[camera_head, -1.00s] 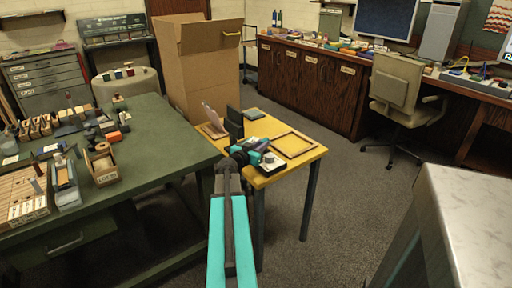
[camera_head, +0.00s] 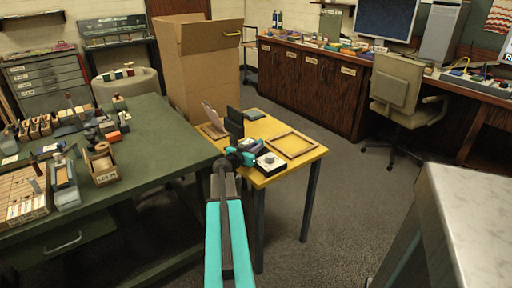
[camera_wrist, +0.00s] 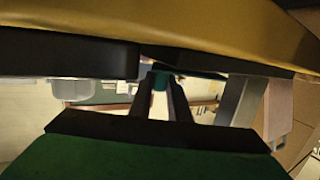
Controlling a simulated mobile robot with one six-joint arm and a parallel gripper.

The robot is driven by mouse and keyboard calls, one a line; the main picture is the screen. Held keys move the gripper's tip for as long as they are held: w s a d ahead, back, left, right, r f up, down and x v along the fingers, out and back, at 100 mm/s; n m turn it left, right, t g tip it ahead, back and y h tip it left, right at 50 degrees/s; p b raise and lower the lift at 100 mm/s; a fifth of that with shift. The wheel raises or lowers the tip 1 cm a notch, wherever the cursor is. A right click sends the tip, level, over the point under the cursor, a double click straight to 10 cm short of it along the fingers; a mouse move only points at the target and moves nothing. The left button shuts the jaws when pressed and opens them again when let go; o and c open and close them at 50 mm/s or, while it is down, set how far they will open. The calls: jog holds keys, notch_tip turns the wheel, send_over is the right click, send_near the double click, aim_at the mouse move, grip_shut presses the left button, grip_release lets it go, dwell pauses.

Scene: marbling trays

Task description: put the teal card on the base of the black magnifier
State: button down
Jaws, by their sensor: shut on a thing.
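My gripper (camera_head: 253,152) is at the near left part of the small yellow table (camera_head: 308,156), beside a white-topped black box with a round knob (camera_head: 270,163). In the wrist view its two dark fingers (camera_wrist: 163,88) are close together, with a small teal piece between their tips, which I take for the teal card (camera_wrist: 160,80). The card is seen nearly edge-on, and I cannot make it out in the head view. A black upright piece (camera_head: 234,123) stands just behind my gripper; I cannot tell whether it belongs to the black magnifier. The magnifier's base is not clearly visible.
The yellow table also holds a wooden frame (camera_head: 292,146), a flat dark green item (camera_head: 254,114) and a pinkish upright piece on a wooden base (camera_head: 211,117). A green workbench (camera_head: 165,135) stands close at left. A cardboard box (camera_head: 208,75) is behind.

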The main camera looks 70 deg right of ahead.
jog(key=shift+f+p, duration=0.35)
jog(key=shift+f, duration=0.2)
jog(key=c, duration=1.7)
grip_release()
jog(key=shift+o, duration=0.2)
jog(key=shift+r, duration=0.15)
jog(key=shift+a+r+b, duration=0.1)
jog(key=shift+r+b, duration=0.35)
jog(key=shift+b, duration=0.05)
jog(key=shift+p+v, duration=0.55)
jog(key=shift+v, duration=5.3)
